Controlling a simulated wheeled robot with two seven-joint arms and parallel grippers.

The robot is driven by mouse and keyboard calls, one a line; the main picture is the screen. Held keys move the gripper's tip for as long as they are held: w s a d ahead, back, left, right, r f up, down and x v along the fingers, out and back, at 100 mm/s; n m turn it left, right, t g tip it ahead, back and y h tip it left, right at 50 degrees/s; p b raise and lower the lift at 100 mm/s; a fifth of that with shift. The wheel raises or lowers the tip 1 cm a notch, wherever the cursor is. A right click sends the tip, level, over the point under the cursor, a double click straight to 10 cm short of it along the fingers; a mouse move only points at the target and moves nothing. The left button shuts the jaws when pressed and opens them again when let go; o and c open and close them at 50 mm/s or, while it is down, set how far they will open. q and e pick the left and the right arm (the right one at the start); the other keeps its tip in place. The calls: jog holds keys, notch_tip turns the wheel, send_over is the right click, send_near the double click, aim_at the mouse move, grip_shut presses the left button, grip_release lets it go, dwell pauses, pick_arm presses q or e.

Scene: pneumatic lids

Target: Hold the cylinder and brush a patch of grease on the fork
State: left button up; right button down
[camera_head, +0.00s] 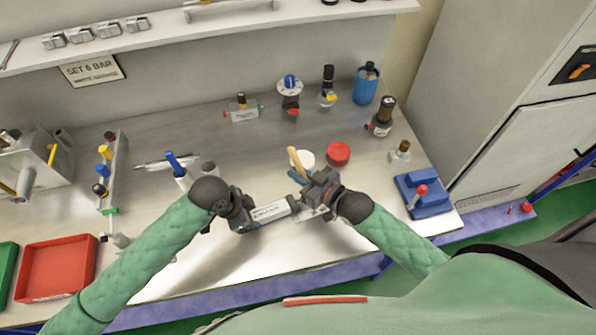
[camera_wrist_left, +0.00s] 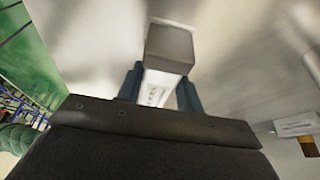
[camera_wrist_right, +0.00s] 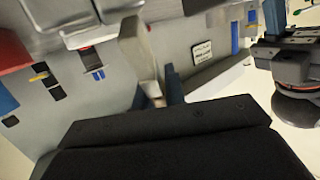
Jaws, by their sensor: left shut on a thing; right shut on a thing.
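My left gripper (camera_head: 243,214) is shut on the cylinder (camera_head: 270,211), a pale barrel with printed text. In the left wrist view, the cylinder's dark grey end block (camera_wrist_left: 170,46) stands out beyond the fingers (camera_wrist_left: 160,90). My right gripper (camera_head: 313,190) is shut on the brush, whose wooden handle (camera_head: 294,157) tilts up and left; it also shows in the right wrist view (camera_wrist_right: 138,50). The right gripper is close to the cylinder's right end. The bristles and the fork are hidden or too small to make out, so contact cannot be told.
A blue fixture (camera_head: 424,193) stands at the right, a red tray (camera_head: 58,268) at the left. The front middle bench (camera_head: 200,270) is clear.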

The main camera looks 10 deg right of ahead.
jog(key=shift+w, duration=0.2)
jog(key=shift+w+a+r, duration=0.1)
jog(key=shift+w, duration=0.2)
jog(key=shift+w, duration=0.2)
jog(key=shift+w+a, duration=0.1)
jog(key=shift+w, duration=0.2)
jog(key=shift+s, duration=0.1)
jog(key=shift+s+f, duration=0.25)
jog(key=shift+s, duration=0.15)
jog(key=shift+s, duration=0.1)
jog(key=shift+s+d, duration=0.2)
jog(key=shift+s, duration=0.2)
